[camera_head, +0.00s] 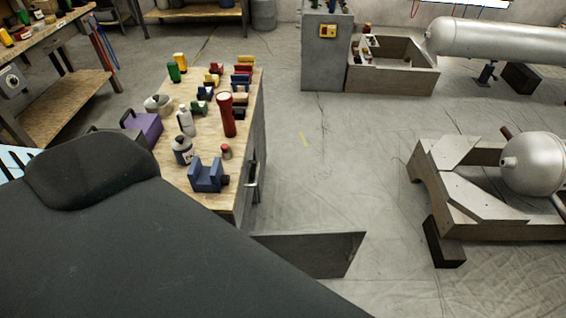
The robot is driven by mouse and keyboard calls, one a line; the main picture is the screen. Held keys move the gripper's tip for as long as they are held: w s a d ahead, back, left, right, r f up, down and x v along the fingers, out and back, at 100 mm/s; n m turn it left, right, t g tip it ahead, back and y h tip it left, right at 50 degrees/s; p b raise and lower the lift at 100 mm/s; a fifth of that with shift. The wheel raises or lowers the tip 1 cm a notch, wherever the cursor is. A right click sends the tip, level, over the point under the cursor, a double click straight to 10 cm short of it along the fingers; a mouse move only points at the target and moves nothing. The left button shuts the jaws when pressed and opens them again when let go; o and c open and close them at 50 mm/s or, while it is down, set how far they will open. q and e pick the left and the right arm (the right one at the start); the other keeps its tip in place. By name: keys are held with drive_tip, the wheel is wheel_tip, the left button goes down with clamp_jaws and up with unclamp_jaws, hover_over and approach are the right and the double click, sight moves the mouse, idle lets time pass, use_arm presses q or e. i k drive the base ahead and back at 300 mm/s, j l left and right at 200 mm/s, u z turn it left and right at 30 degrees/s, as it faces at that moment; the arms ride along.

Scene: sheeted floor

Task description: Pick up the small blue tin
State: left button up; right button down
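I cannot make out a small blue tin for certain. On the wooden-topped workbench (225,202), a small round container (182,151) with a bluish-grey body and dark top stands near the left edge. A blue block-shaped vise-like piece (206,176) sits at the bench's near end. A small jar with a red cap (226,151) stands just behind it to the right. Neither gripper is in view. My own large dark part fills the lower left and hides the near left side of the bench.
A dark panel (312,254) juts out at floor level. The floor (330,180) right of the bench is open.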

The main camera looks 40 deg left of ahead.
sight(184, 158)
drive_tip(key=k+j+u, duration=0.15)
drive_tip(key=k+u, duration=0.15)
drive_tip(key=k+j+u, duration=0.25)
drive_tip(key=k, duration=0.3)
drive_tip(key=i+l+u, duration=0.9)
drive_tip(key=l, duration=0.1)
